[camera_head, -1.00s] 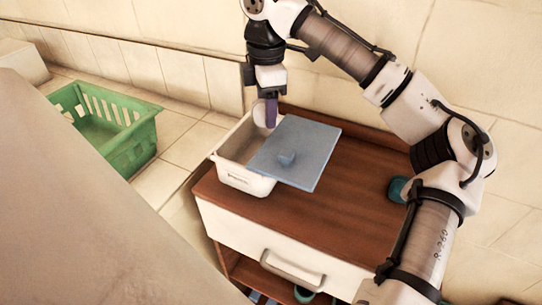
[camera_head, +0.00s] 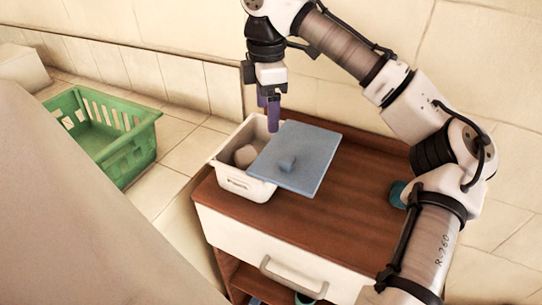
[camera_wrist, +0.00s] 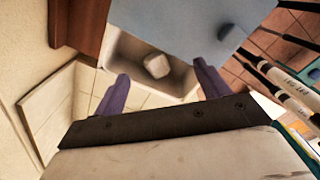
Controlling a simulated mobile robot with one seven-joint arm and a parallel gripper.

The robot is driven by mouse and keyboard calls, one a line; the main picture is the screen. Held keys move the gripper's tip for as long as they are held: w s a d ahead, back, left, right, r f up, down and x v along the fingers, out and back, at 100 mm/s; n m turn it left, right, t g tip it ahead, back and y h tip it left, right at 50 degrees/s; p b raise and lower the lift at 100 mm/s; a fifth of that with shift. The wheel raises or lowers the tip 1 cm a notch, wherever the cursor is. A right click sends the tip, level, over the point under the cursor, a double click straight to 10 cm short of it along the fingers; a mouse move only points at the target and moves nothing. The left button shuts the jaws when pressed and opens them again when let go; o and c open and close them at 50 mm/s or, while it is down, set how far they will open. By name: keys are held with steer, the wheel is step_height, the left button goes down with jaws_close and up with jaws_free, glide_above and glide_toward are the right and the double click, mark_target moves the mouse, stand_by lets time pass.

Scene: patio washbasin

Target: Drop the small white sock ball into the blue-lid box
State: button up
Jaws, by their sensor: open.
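The white box (camera_head: 222,173) stands on the left end of the brown cabinet top. Its blue lid (camera_head: 306,163) lies askew over its right side, leaving the left part open. The small white sock ball (camera_head: 244,156) lies inside the box, in the open part; it also shows in the wrist view (camera_wrist: 157,66). My gripper (camera_head: 268,119) is above the back of the box, fingers pointing down. Its two purple fingers are apart and empty in the wrist view (camera_wrist: 160,88).
The brown cabinet top (camera_head: 340,215) is mostly clear right of the box. A teal object (camera_head: 398,194) sits near its right side, partly behind my arm. A green basket (camera_head: 125,150) stands on the floor at left. The tiled wall is close behind.

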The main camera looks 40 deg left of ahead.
step_height(320, 180, up, 12)
steer(key=p, duration=0.1)
stand_by(0.7)
